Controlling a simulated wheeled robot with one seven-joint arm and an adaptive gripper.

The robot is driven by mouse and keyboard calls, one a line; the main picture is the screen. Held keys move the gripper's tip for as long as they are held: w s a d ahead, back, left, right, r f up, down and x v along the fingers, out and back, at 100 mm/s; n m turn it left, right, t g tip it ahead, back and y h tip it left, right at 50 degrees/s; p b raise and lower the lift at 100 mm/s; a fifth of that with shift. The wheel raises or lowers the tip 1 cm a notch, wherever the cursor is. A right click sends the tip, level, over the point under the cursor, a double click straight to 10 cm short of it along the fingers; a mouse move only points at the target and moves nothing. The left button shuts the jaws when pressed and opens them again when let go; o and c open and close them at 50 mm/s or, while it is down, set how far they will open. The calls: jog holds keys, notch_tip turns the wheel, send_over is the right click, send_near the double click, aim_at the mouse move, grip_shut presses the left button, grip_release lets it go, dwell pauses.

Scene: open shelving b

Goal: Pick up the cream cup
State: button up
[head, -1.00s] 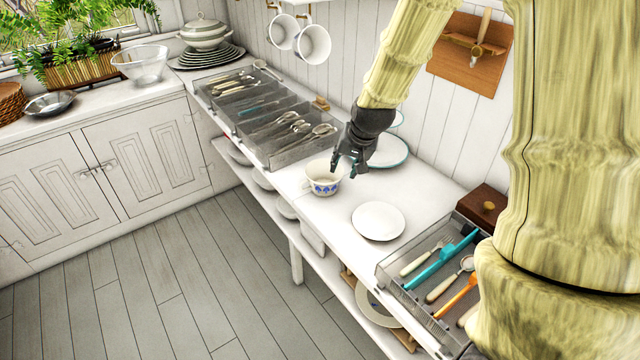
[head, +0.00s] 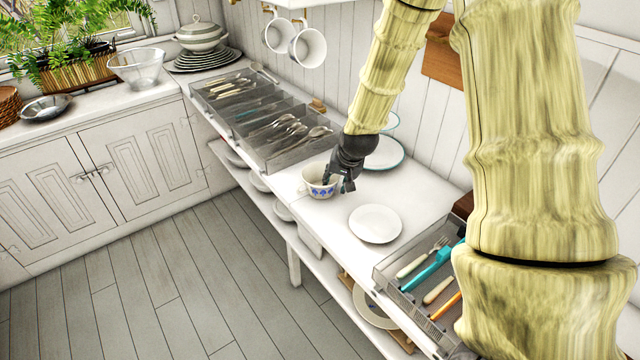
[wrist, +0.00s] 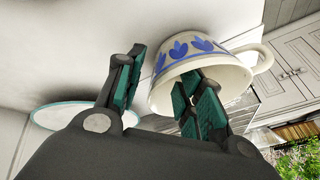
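The cream cup (head: 316,186) with a blue pattern stands upright on the white shelf top. It also shows in the wrist view (wrist: 190,52), its opening facing the camera and its handle at right. My gripper (head: 338,184) is low at the cup's right side in the head view. In the wrist view my gripper (wrist: 162,85) is open across the cup's wall: one finger is inside the opening, the other is outside. A small gap shows between the outer finger and the wall. Contact of the inner finger with the wall is unclear.
A white plate (head: 375,224) lies right of the cup, and a blue-rimmed plate (head: 384,154) lies behind my gripper. A cutlery tray (head: 290,140) is at left and another (head: 408,290) at near right. White mugs (head: 307,47) hang above.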

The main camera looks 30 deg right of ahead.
jog(key=shift+x, duration=1)
grip_shut()
jog(key=shift+r, duration=0.1)
